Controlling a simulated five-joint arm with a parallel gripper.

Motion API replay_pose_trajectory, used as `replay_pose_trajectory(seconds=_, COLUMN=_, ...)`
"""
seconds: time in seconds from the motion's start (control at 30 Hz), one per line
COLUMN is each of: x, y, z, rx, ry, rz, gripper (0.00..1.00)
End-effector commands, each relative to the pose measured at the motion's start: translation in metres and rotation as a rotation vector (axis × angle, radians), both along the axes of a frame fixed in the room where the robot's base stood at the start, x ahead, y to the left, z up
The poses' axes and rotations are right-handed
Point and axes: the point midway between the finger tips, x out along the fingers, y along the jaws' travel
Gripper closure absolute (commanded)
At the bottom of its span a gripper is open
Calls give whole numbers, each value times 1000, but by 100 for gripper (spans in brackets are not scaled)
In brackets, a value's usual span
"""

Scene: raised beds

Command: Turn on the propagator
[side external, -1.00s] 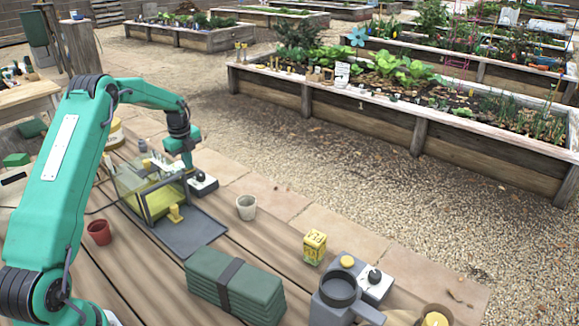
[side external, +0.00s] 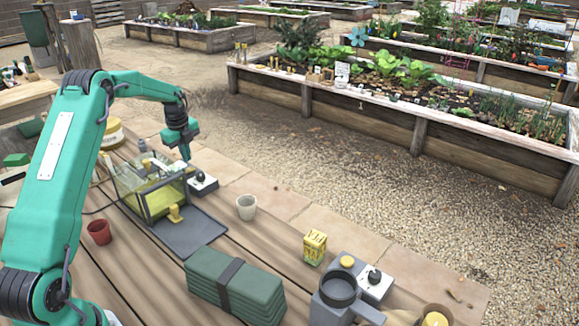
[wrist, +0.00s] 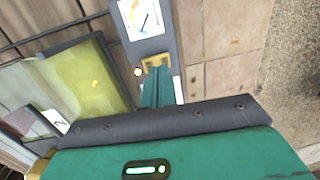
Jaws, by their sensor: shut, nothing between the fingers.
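The propagator (side external: 150,195) is a clear, dark-framed box with a yellow-green inside, standing open-sided on the wooden bench. A control box (side external: 203,183) with a white top and a black knob sits at its right side. In the wrist view the grey control box (wrist: 157,46) shows a white dial face (wrist: 143,18) with a blue pointer and a coloured arc. A small bright spot (wrist: 137,71) shows at its edge. My gripper (side external: 186,156) is shut and empty, just above and behind the control box. Its yellow-tipped fingers (wrist: 155,63) partly cover the box.
A dark mat lies before the propagator.

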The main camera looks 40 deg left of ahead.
Motion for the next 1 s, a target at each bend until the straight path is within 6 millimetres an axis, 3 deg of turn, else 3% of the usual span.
replay_pose_trajectory(seconds=0.5, x=13, y=0, z=86, rx=1, ry=-4, rz=0, gripper=100)
replay_pose_trajectory(seconds=0.7, x=15, y=0, z=105, rx=0, ry=-2, rz=0, gripper=100)
replay_pose_trajectory(seconds=1.0, x=16, y=0, z=112, rx=-1, ry=-1, rz=0, gripper=100)
